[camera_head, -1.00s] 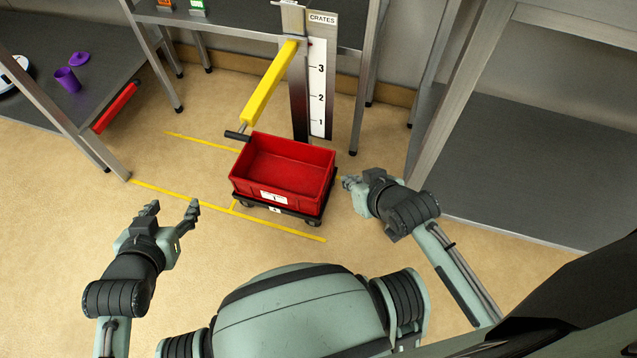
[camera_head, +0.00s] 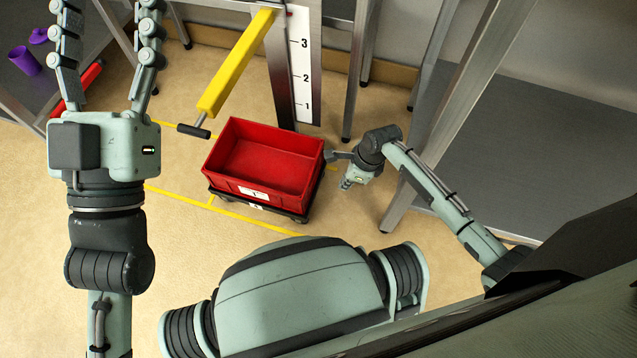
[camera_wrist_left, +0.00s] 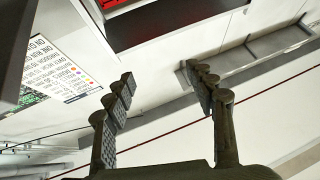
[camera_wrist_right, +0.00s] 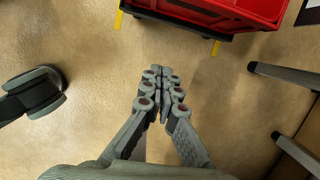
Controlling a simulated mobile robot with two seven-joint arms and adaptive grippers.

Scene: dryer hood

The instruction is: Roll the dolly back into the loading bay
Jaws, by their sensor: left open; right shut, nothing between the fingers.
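The dolly (camera_head: 291,214) is a low black frame on the floor with a red crate (camera_head: 265,153) on it. The crate is empty and has a white label. The yellow floor lines (camera_head: 183,199) of the bay run around and under it. My right gripper (camera_head: 338,168) is at the right side of the dolly, close to it; touching cannot be told in the head view. In the right wrist view my right gripper (camera_wrist_right: 163,85) is shut and empty, and the dolly (camera_wrist_right: 182,18) is beyond it. My left gripper (camera_head: 108,35) is raised, open and empty, high at the left.
A yellow bar with a black handle (camera_head: 236,62) hangs over the left of the crate. A numbered scale post (camera_head: 303,75) stands behind it. A steel shelf (camera_head: 500,140) is close at the right. A purple cup (camera_head: 25,60) stands on the left table. Open floor lies in front.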

